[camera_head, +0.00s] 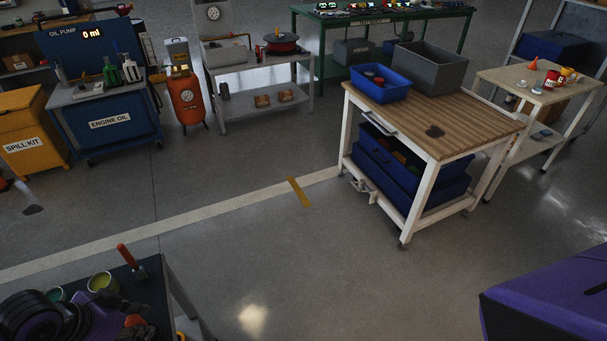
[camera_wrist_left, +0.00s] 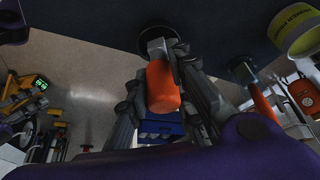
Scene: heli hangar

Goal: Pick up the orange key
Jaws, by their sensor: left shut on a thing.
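My left gripper (camera_wrist_left: 166,55) is shut on the orange key (camera_wrist_left: 163,88), whose orange handle shows between the two fingers in the left wrist view. A grey metal part of it lies at the fingertips, beside a dark round shape on the dark tabletop; I cannot tell whether it touches the table. In the head view the key's orange end (camera_head: 135,321) shows at the bottom left, with the gripper mostly hidden by my purple arm. My right gripper is out of view.
An orange-handled tool (camera_head: 126,257) stands at the dark table's (camera_head: 150,290) far edge, near an open yellow can (camera_head: 103,282). A wooden-topped cart (camera_head: 440,115) holds a blue bin (camera_head: 381,84) and a grey bin (camera_head: 430,68). The middle floor is clear.

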